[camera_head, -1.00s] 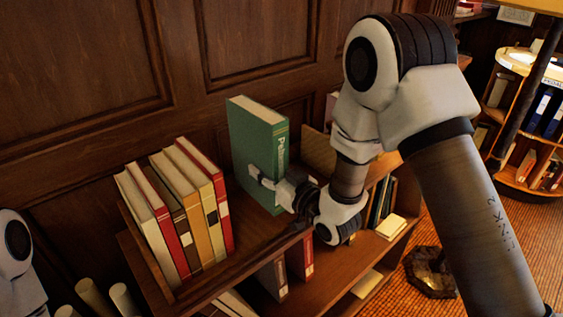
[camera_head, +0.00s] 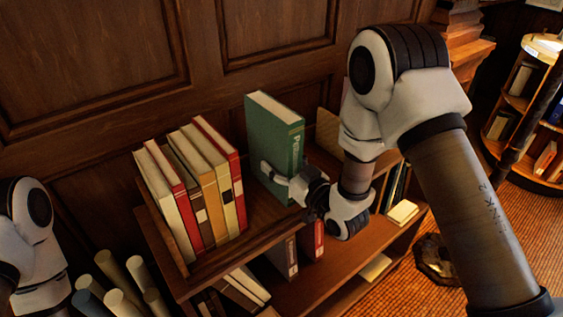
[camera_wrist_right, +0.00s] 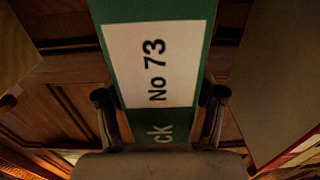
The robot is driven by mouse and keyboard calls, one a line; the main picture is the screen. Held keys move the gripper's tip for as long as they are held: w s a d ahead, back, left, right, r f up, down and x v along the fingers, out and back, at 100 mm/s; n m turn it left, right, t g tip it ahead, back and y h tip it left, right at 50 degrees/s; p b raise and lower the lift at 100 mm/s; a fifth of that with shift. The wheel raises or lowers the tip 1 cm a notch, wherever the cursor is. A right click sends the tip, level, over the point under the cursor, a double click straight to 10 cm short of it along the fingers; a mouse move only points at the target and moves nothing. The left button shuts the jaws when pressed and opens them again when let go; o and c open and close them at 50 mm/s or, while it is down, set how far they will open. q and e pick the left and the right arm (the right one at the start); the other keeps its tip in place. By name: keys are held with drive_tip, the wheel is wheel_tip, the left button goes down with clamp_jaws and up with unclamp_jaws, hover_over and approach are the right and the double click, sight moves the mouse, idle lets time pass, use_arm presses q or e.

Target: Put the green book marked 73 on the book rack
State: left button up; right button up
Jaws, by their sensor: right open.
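The green book (camera_head: 271,138) stands upright on the top shelf of the wooden book rack (camera_head: 222,262), to the right of a row of several books with a gap between. In the right wrist view its spine (camera_wrist_right: 184,15) shows a white label reading No 73. My right gripper (camera_head: 281,182) is at the spine of the green book. In the right wrist view the two fingers of my right gripper (camera_wrist_right: 160,98) stand on either side of the spine, open. My left arm shows at the left edge, but its gripper is out of view.
Red, white and tan books (camera_head: 194,192) stand on the left of the top shelf. Rolled papers (camera_head: 122,283) stand at lower left. More books (camera_head: 285,253) are on the shelf below. A round bookcase (camera_head: 525,120) stands at far right. The wood-panelled wall is close behind.

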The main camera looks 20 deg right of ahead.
drive_tip(key=v, duration=1.2)
drive_tip(key=s+f+m+g+h, duration=0.15)
drive_tip(key=s+f+g, duration=0.3)
drive_tip(key=f, duration=0.55)
drive_tip(key=s+f+g+h, duration=0.2)
drive_tip(key=s+f+g, duration=0.25)
drive_tip(key=f, duration=0.55)
drive_tip(key=s+d+f+m+g+h, duration=0.1)
drive_tip(key=s+f+g, duration=0.3)
drive_tip(key=s, duration=0.3)
drive_tip(key=s+d+f+m+g+h, duration=0.1)
drive_tip(key=s+f+g, duration=0.3)
drive_tip(key=s, duration=0.4)
drive_tip(key=shift+d+f+m+h, duration=0.35)
drive_tip(key=shift+d+f+m, duration=0.1)
drive_tip(key=shift+d+f, duration=0.25)
